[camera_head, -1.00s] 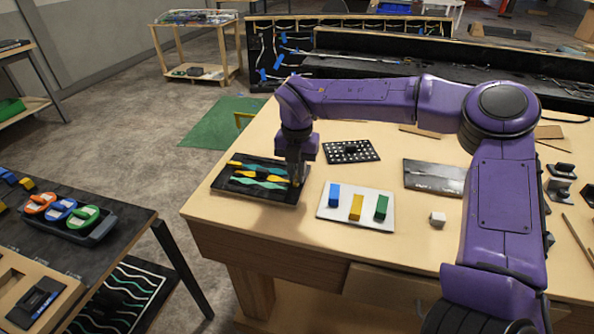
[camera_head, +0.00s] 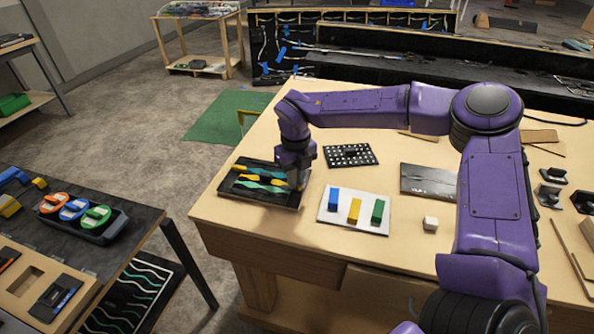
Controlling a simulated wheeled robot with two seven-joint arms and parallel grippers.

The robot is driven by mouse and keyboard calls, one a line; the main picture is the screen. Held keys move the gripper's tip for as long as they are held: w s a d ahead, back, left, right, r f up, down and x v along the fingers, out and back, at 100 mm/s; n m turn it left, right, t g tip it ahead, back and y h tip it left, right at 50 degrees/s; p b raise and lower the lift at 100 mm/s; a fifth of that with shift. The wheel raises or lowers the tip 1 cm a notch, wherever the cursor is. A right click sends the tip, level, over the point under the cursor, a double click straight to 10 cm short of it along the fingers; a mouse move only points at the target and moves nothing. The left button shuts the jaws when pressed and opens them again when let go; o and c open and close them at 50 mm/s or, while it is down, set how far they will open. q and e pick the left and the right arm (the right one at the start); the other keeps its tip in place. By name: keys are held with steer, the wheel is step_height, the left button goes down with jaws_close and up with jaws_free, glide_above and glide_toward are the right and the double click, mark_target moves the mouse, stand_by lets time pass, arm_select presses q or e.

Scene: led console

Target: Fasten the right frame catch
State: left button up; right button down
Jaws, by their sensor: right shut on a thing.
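A dark square frame (camera_head: 265,200) with wavy yellow and green strips (camera_head: 262,178) lies at the left end of the wooden table. My right gripper (camera_head: 299,187) points down at the frame's right side. It is shut on a small part there, which looks like the right frame catch. The fingers hide most of this catch, so I cannot tell its position. My left gripper is not in view.
A white tray (camera_head: 337,220) with blue, yellow and green blocks stands close right of the frame. A dotted black board (camera_head: 367,152) lies behind, and a small white cube (camera_head: 430,224) farther right. A dark side table (camera_head: 150,224) stands at the left.

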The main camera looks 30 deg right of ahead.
steer(key=n+p, duration=0.2)
steer(key=n, duration=0.2)
steer(key=shift+s+a+p, duration=0.1)
steer(key=shift+a+p, duration=0.1)
steer(key=shift+p, duration=0.2)
steer(key=shift+s+a+f+n+p, duration=0.1)
steer(key=shift+n+p, duration=0.45)
steer(key=shift+n, duration=0.45)
steer(key=shift+a+f+n+p, duration=0.1)
steer(key=shift+n+p, duration=0.4)
steer(key=shift+n, duration=0.5)
steer(key=c, duration=1.1)
jaws_free()
steer(key=shift+c, duration=0.2)
steer(key=shift+w, duration=0.2)
step_height(320, 180, up, 10)
steer(key=b, duration=0.2)
steer(key=shift+r+b, duration=0.25)
steer(key=shift+b, duration=0.05)
